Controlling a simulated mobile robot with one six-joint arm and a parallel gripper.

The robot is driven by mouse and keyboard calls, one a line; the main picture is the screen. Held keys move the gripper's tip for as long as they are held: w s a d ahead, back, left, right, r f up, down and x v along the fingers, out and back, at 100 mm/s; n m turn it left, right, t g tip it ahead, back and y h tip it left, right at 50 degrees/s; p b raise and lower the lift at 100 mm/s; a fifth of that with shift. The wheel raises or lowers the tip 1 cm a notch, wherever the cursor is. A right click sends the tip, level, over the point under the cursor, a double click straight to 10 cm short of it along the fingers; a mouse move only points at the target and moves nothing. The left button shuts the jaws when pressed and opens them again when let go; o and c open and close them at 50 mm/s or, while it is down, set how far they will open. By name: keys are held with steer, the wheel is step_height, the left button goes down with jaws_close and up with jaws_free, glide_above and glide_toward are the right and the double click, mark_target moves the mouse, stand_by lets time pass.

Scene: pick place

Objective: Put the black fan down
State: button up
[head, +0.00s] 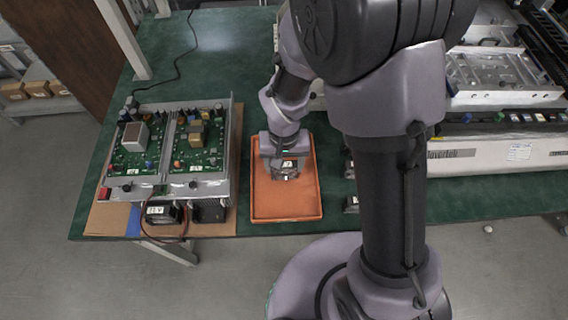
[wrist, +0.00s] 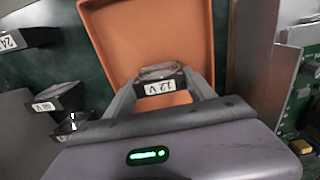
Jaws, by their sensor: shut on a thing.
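My gripper (head: 284,157) is over the orange tray (head: 312,205) in the head view, pointing down. In the wrist view, the two fingers of my gripper (wrist: 161,88) are shut on the black fan (wrist: 163,72), one on each side. The fan carries a white label that reads 12 V. In the head view the fan (head: 288,172) shows small and dark below the gripper, within the tray's outline. The tray (wrist: 160,20) looks otherwise empty. I cannot tell whether the fan touches the tray floor.
In the wrist view, other labelled black units, one (wrist: 62,97) reading 48 V, stand left of the tray. In the head view, a metal chassis with green circuit boards (head: 165,150) stands left of the tray. Large metal equipment (head: 500,150) is at right.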

steer(key=shift+f, duration=0.2)
steer(key=o, duration=1.2)
steer(key=shift+r, duration=0.1)
steer(key=shift+r, duration=0.1)
step_height(320, 180, up, 20)
steer(key=d+f+m+t+p, duration=0.1)
steer(key=d+p, duration=0.1)
steer(key=p, duration=0.3)
steer(key=s+d+r+m+t+y, duration=0.1)
steer(key=s+d+r+t, duration=0.1)
steer(key=s+r, duration=0.3)
steer(key=s+d+r+m+t+y, duration=0.1)
steer(key=s+d+r+m+t, duration=0.1)
steer(key=s+r, duration=0.4)
steer(key=shift+s+d+r+t, duration=0.2)
steer(key=shift+d+r+t, duration=0.2)
steer(key=shift+r, duration=0.35)
